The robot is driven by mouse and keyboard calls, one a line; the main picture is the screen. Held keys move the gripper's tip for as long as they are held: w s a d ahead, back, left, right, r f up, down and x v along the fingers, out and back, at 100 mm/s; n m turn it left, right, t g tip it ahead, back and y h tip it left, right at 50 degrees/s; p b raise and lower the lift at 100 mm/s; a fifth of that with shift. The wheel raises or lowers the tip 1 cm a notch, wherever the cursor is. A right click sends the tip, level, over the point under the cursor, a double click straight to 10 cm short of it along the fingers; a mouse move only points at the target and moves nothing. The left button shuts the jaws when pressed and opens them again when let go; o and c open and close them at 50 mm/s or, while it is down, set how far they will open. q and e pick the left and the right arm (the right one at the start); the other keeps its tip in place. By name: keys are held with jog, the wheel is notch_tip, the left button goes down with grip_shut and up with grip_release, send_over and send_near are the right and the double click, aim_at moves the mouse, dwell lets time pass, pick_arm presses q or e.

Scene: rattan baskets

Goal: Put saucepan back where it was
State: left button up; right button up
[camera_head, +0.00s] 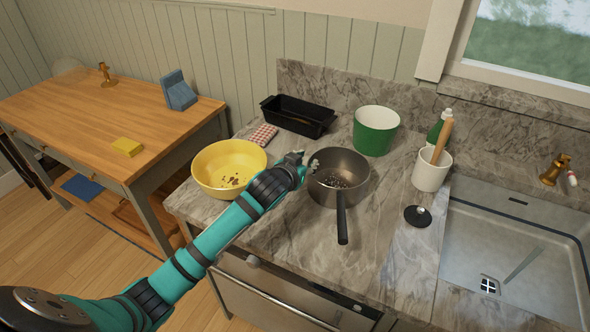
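The dark grey saucepan (338,197) stands upright on the marble counter, its black handle pointing toward the front edge. Small dark bits lie on its bottom. My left gripper (307,162) is at the pan's left rim, overlapping it in the picture. Its fingers are small and partly hidden by the wrist, so I cannot tell whether they touch the rim, or are open or shut. My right gripper is not in view.
A yellow bowl (208,177) with dark bits stands left of the pan. Behind are a black loaf tin (298,121), a checked cloth (264,135) and a green pot (375,136). A white utensil crock (431,172), a black spoon rest (417,216) and the sink (470,262) are right.

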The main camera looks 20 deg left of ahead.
pick_arm(q)
jog(key=v, duration=0.9)
jog(key=shift+s+b, duration=0.2)
jog(key=shift+b, duration=0.25)
